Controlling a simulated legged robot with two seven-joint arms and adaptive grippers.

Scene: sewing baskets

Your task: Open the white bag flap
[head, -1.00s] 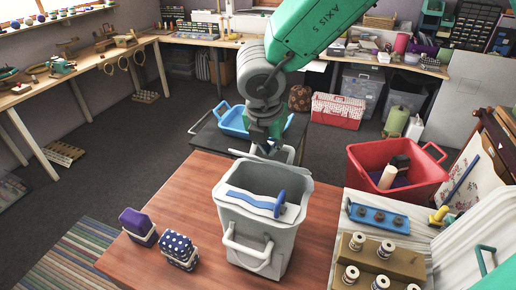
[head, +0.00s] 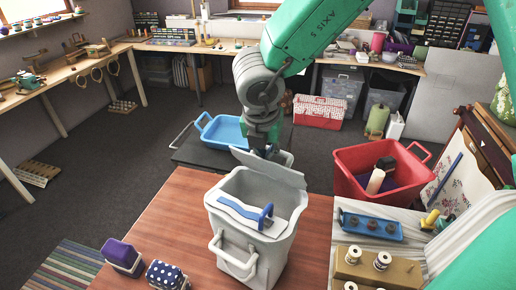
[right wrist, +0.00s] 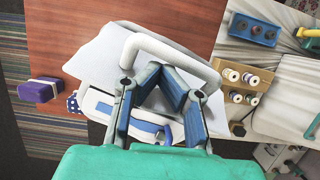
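The white bag (head: 235,258) stands upright on the red-brown table, its mouth uncovered at the front. Its flap (head: 285,176) is raised and tilted at the back of the mouth. A blue and white piece (head: 250,214) lies across the mouth. My right gripper (head: 266,153) is at the flap's raised edge. In the right wrist view, the fingers of my right gripper (right wrist: 162,72) converge with tips close together, inside the loop of a white handle (right wrist: 178,52). The bar does not appear pinched between them. Exact contact is unclear. My left gripper is out of view.
A purple box (head: 122,256) and a dotted box (head: 166,275) sit front left of the bag. A red bin (head: 345,178), blue tray (head: 371,227) and wooden spool holder (head: 372,268) are at the right. A blue basket (head: 222,133) lies behind the bag.

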